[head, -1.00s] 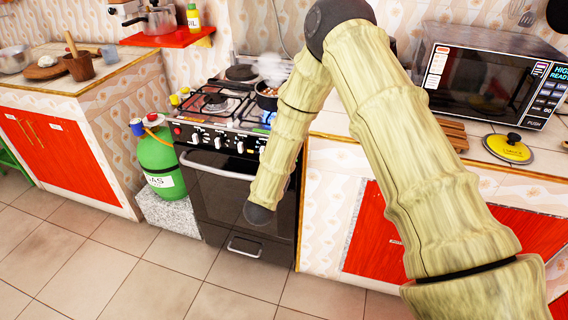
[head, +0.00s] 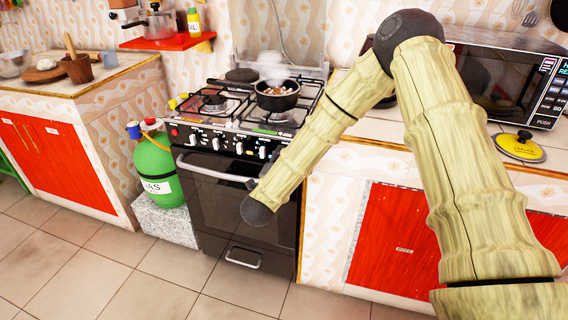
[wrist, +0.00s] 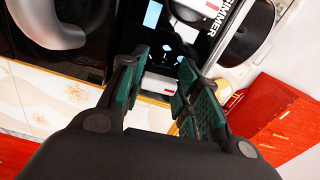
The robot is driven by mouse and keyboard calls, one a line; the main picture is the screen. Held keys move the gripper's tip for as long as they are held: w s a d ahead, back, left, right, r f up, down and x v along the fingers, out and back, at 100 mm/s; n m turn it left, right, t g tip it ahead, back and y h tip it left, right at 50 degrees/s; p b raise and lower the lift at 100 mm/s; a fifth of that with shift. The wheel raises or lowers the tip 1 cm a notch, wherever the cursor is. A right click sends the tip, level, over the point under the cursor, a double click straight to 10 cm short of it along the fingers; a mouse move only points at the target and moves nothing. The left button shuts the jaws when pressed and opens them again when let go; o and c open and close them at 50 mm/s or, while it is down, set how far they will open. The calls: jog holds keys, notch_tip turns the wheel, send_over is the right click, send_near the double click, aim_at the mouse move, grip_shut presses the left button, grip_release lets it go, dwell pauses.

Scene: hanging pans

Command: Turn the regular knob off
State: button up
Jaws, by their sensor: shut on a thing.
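The black stove (head: 240,190) has a row of pale knobs on its front panel; one of them is a knob (head: 239,148) towards the right of the row. In the wrist view, my gripper (wrist: 160,74) has its two green-padded fingers around a small silvery-white knob (wrist: 158,84), shut on it. A panel label beside it reads "SIMMER". I cannot tell from the picture which knob is the regular one. In the head view my gripper is hidden behind my own arm.
The oven door handle (head: 212,170) runs just below the knobs; it shows close at the left in the wrist view. A steaming pot (head: 277,97) stands on the burners. A green gas cylinder (head: 160,172) is left of the stove, and red cupboards (head: 397,240) are to the right.

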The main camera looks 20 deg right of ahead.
jog(key=shift+m, duration=0.5)
jog(key=o, duration=1)
jog(key=shift+s+a, duration=0.1)
jog(key=v, duration=1.1)
jog(key=shift+s+a, duration=0.2)
jog(key=shift+s, duration=0.05)
jog(key=shift+f, duration=0.1)
